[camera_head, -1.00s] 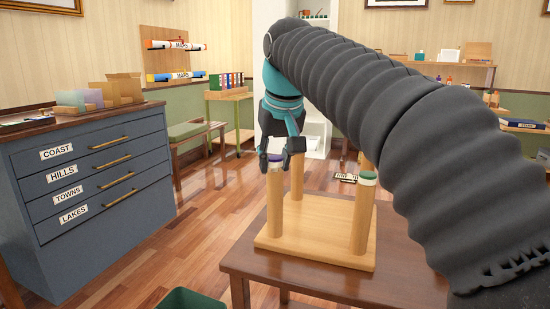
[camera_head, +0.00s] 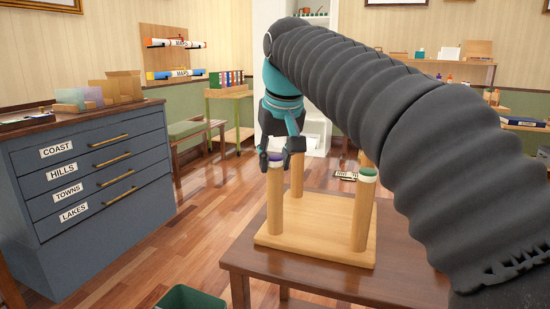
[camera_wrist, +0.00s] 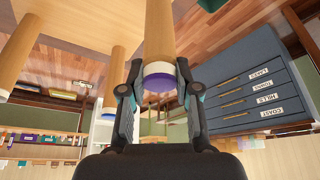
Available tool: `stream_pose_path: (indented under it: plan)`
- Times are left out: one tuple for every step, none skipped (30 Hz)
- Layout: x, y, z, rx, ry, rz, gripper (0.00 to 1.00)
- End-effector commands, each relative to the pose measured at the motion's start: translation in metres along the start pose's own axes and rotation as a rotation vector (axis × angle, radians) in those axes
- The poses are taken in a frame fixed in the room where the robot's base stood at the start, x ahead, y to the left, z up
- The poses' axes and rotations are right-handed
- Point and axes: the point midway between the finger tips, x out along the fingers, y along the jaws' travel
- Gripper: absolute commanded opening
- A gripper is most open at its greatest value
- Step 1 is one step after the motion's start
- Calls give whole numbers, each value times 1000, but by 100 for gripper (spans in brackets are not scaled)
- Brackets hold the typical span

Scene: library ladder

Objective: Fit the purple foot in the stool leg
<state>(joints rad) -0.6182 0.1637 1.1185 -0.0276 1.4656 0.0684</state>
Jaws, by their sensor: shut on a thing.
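The wooden stool (camera_head: 315,237) lies upside down on a dark table, its legs pointing up. My gripper (camera_head: 282,163) is at the top of the front left leg (camera_head: 275,205), pointing down. Its fingers are shut on the purple foot (camera_wrist: 159,83), one on each side. In the wrist view the foot is in line with the leg (camera_wrist: 159,32), with a pale band (camera_wrist: 158,69) between purple and wood. How deep the foot sits is hidden. The front right leg (camera_head: 361,215) carries a green foot (camera_head: 368,172) above a pale band. The far left leg (camera_head: 297,178) is partly behind my gripper.
The dark table (camera_head: 330,278) has bare room around the stool. A blue-grey drawer cabinet (camera_head: 95,185) stands at the left. A green bin (camera_head: 190,298) is on the floor below the table's left edge. Shelves with small things (camera_head: 450,65) stand behind my arm.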

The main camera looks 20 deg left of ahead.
Motion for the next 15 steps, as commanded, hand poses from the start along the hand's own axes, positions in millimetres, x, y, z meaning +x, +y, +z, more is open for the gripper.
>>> stream_pose_path:
  plan:
    - [1,0,0,0,0,0,20]
    - [1,0,0,0,0,0,20]
    - [1,0,1,0,0,0,20]
    - [2,0,1,0,0,0,20]
    - [2,0,1,0,0,0,20]
    - [2,0,1,0,0,0,20]
    - [2,0,1,0,0,0,20]
    - [3,0,1,0,0,0,20]
    - [3,0,1,0,0,0,20]
    - [3,0,2,0,0,0,20]
    - [4,0,2,0,0,0,20]
    - [4,0,2,0,0,0,20]
    - [4,0,2,0,0,0,20]
    - [5,0,2,0,0,0,20]
    - [5,0,2,0,0,0,20]
